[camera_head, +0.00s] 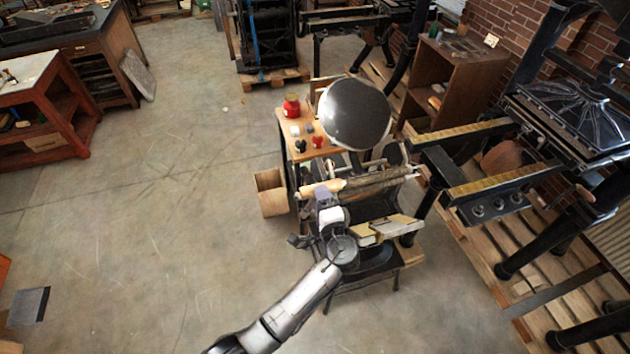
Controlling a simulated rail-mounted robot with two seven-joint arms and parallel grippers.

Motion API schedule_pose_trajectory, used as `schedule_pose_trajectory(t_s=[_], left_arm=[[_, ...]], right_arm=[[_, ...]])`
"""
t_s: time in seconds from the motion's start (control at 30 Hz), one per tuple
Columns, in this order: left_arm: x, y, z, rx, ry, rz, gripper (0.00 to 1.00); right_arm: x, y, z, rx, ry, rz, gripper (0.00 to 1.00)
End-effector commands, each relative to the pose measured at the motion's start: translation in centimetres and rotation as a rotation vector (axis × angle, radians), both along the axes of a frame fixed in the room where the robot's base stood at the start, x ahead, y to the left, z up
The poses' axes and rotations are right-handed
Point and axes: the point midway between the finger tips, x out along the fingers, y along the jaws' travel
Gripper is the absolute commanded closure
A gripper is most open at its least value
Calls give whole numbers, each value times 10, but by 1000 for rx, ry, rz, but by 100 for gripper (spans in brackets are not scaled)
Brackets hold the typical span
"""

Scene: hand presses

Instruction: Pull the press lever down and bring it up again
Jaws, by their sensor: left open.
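A hand press stands in the middle of the view, with a round dark ink disc (356,112) at its top. Its lever has a light wooden handle (332,185) that points left, below the disc. My left arm comes up from the bottom, and my left gripper (321,189) is at this handle. The gripper is open. Its fingers are small in the view and partly overlap the handle, so I cannot tell whether they touch it. My right gripper is not in view.
A larger press with long rails (500,180) stands on pallets at right. The floor at left is mostly clear.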

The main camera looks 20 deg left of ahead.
Motion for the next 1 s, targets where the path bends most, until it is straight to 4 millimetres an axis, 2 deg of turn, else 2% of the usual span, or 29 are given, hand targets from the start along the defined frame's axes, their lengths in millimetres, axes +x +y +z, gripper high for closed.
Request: schedule_pose_trajectory(t_s=[0.1, 0.33, 0.53, 0.87, 1.0], left_arm=[[16, 14, 1, 2, 1, 2, 41], [37, 30, 0, 1, -1, 1, 41], [44, 36, -2, -1, 0, 1, 41], [45, 37, -2, -2, 0, 1, 41], [45, 37, -2, -1, 0, 1, 54]], right_arm=[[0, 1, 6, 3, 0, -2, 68], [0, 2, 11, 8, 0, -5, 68], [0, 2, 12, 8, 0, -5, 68], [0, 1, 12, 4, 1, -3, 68], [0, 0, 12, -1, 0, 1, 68]])
